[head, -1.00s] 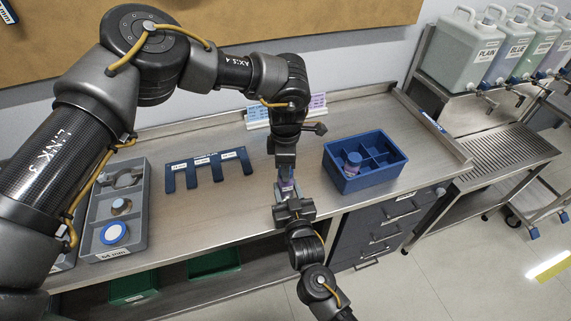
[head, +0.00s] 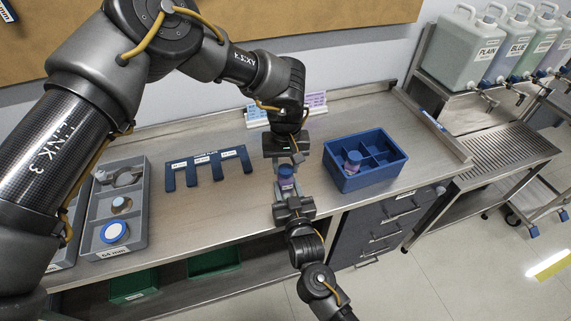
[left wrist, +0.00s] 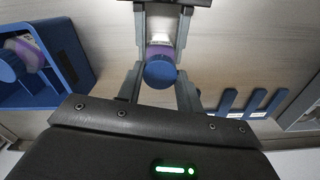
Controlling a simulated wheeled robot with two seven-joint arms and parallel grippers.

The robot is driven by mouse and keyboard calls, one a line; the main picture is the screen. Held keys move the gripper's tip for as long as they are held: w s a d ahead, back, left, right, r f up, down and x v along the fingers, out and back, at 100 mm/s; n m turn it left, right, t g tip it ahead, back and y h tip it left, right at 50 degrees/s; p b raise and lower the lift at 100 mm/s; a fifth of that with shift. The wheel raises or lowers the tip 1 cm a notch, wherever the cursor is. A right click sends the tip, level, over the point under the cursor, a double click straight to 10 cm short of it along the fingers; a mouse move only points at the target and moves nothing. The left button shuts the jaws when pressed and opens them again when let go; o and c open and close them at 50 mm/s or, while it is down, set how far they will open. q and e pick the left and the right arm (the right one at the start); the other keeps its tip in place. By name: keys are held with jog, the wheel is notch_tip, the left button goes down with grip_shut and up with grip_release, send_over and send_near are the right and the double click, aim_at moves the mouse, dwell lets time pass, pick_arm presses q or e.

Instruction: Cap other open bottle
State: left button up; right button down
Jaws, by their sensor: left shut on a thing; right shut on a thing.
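A bottle with purple contents (left wrist: 160,50) stands upright at the front of the bench. My right gripper (head: 289,194) reaches in from the front and is shut on its body. A blue cap (head: 286,171) is at the bottle's mouth; in the left wrist view the cap (left wrist: 160,73) covers the neck, so I cannot tell whether it is fully seated. My left gripper (head: 286,161) is above the bottle, shut on the cap, with one finger at each side of it in the left wrist view (left wrist: 160,85). Another blue-capped bottle (head: 352,163) stands in the blue divided crate (head: 384,177).
A blue slotted plate (head: 207,157) lies left of the bottle. A small label stand (head: 317,104) is behind the arm. Bench between plate and crate is mostly clear.

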pick_arm(q)
jog(key=o, duration=1)
jog(key=shift+c, duration=0.2)
jog(key=shift+r, duration=2.3)
jog(key=shift+c, duration=0.5)
